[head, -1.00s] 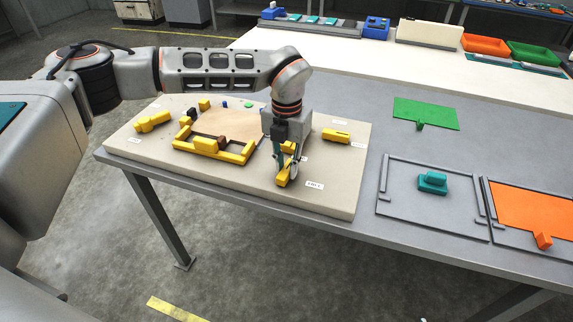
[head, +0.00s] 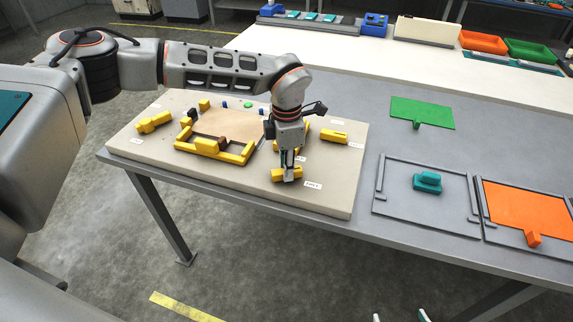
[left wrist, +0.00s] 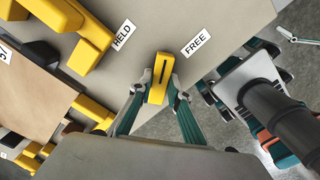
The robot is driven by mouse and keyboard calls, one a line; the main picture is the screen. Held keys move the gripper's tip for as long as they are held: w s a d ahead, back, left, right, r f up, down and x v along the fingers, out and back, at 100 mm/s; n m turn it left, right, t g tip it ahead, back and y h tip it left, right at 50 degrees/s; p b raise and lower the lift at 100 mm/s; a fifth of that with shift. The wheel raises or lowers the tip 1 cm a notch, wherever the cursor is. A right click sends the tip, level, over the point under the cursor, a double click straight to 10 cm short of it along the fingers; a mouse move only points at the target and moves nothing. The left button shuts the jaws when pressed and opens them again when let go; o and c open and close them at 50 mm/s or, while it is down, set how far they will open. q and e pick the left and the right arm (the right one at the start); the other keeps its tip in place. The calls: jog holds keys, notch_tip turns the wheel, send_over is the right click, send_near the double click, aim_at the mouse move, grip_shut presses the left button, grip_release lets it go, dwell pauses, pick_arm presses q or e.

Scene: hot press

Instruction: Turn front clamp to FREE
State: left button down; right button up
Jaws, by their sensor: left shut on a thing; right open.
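The front clamp (head: 277,176) is a yellow bar near the front edge of the beige board. It lies roughly left to right in the head view. My left gripper (head: 288,176) is above it, fingers down and shut on it. In the left wrist view the clamp (left wrist: 158,85) sits between the two fingers (left wrist: 162,92), its slotted top showing. The FREE label (left wrist: 196,43) is just beyond its far end to the right; the HELD label (left wrist: 123,36) is to its left. My right gripper (head: 400,315) shows only two separated fingertips at the bottom edge.
The beige board (head: 335,195) carries a tan panel (head: 235,124) in a yellow frame (head: 207,147) and another yellow clamp (head: 334,136) at the right. Further right are a teal-handled plate (head: 427,182), an orange plate (head: 515,205) and a green plate (head: 425,113).

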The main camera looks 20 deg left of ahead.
pick_arm(q)
jog(key=m+p, duration=0.1)
jog(key=m, duration=0.5)
jog(key=shift+s, duration=0.1)
jog(key=shift+m, duration=0.3)
dwell(0.3)
jog(key=c, duration=1.9)
grip_release()
jog(key=shift+r, duration=0.1)
notch_tip(320, 180, up, 12)
